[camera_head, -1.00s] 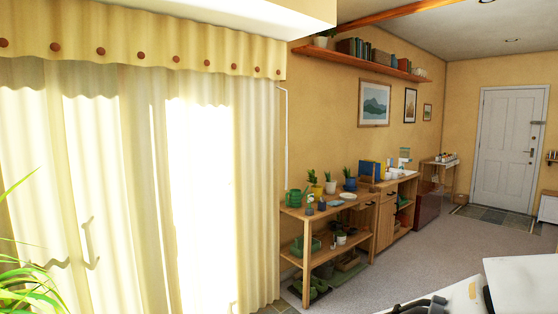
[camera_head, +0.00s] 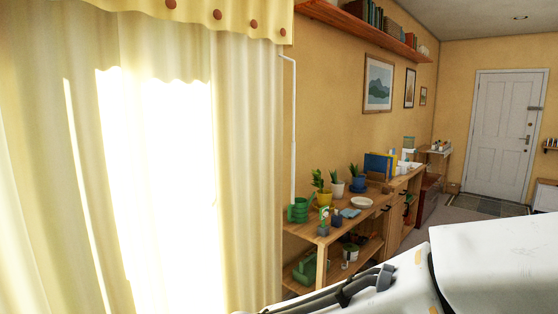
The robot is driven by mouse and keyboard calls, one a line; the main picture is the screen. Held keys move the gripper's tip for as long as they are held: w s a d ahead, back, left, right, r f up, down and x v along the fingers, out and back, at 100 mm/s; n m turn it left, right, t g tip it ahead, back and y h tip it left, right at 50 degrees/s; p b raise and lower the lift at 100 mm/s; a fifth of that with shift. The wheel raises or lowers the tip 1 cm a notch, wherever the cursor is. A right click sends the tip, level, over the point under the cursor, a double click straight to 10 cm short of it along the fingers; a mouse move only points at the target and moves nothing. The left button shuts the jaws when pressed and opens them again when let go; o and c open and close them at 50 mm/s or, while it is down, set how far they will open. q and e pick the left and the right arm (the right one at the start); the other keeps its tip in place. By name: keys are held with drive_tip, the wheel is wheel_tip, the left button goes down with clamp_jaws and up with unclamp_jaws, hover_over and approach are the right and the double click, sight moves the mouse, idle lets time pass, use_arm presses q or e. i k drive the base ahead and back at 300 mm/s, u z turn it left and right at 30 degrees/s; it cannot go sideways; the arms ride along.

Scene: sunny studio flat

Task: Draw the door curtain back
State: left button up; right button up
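The door curtain (camera_head: 245,180) is a cream, pleated sheet that fills the left of the head view. It hangs from a yellow scalloped valance (camera_head: 190,12) with brown buttons. Very bright light shows through its middle. A thin white wand (camera_head: 293,140) hangs at the curtain's right end, close to the wall, and reaches down near the shelf unit. A white part of my own body with a dark cable shows at the lower right. Neither of my grippers is in view.
A wooden shelf unit (camera_head: 340,224) with a green watering can (camera_head: 299,211), potted plants and a white plate (camera_head: 361,202) stands just right of the curtain. A wall shelf (camera_head: 375,28) with books is above. A white door (camera_head: 499,135) is at the far end.

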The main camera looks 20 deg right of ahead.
sight(246, 81)
drive_tip(key=i, duration=0.45)
drive_tip(key=z, duration=1.6)
drive_tip(key=i, duration=1.7)
drive_tip(key=u, duration=1.7)
